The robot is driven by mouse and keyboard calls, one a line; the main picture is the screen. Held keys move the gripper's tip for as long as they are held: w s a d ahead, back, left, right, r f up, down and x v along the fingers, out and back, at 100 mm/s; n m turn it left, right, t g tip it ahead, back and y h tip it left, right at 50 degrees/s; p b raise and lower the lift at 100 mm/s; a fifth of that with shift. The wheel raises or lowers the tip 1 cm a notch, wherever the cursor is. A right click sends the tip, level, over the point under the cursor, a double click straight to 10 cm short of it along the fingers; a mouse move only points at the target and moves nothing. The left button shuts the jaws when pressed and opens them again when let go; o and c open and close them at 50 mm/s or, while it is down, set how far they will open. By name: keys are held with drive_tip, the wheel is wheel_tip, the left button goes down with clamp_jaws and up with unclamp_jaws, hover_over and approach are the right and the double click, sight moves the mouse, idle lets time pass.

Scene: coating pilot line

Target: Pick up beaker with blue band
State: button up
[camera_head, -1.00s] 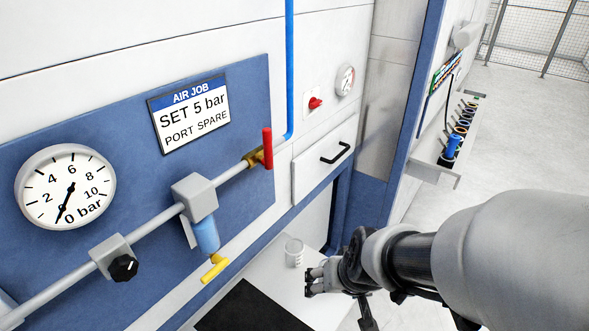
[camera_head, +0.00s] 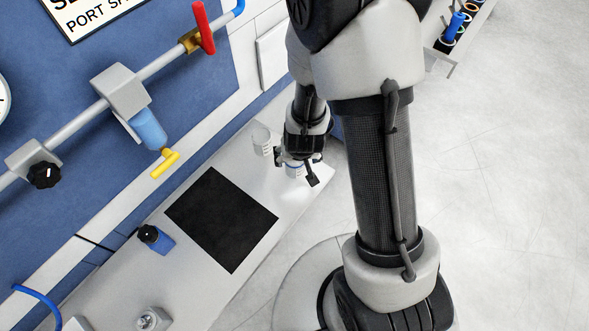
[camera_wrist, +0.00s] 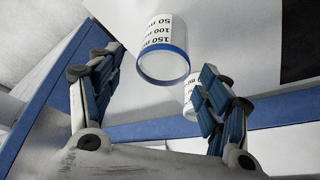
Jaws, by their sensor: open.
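The beaker with a blue band (camera_head: 294,171) stands on the pale bench, partly hidden by my gripper (camera_head: 298,155) in the head view. In the wrist view the clear beaker with the blue band (camera_wrist: 163,66) and black volume marks lies ahead, between the directions of the two fingers. My gripper (camera_wrist: 160,72) is open and empty, with a finger on each side of the picture.
A black mat (camera_head: 222,218) lies on the bench (camera_head: 190,275). The wall pipe carries a red handle (camera_head: 204,27) and yellow handle (camera_head: 165,163). Open floor (camera_head: 510,200) lies right.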

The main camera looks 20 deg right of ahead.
drive_tip(key=b+x, duration=0.2)
drive_tip(key=x, duration=0.5)
drive_tip(key=shift+w+a+f+b, duration=0.15)
drive_tip(key=shift+w+f+b, duration=0.1)
drive_tip(key=shift+f+b, duration=0.1)
drive_tip(key=shift+c, duration=0.6)
drive_tip(key=c, duration=1)
drive_tip(key=shift+r, duration=0.15)
wheel_tip(320, 180, up, 20)
drive_tip(key=p, duration=1.3)
drive_tip(key=shift+p, duration=0.35)
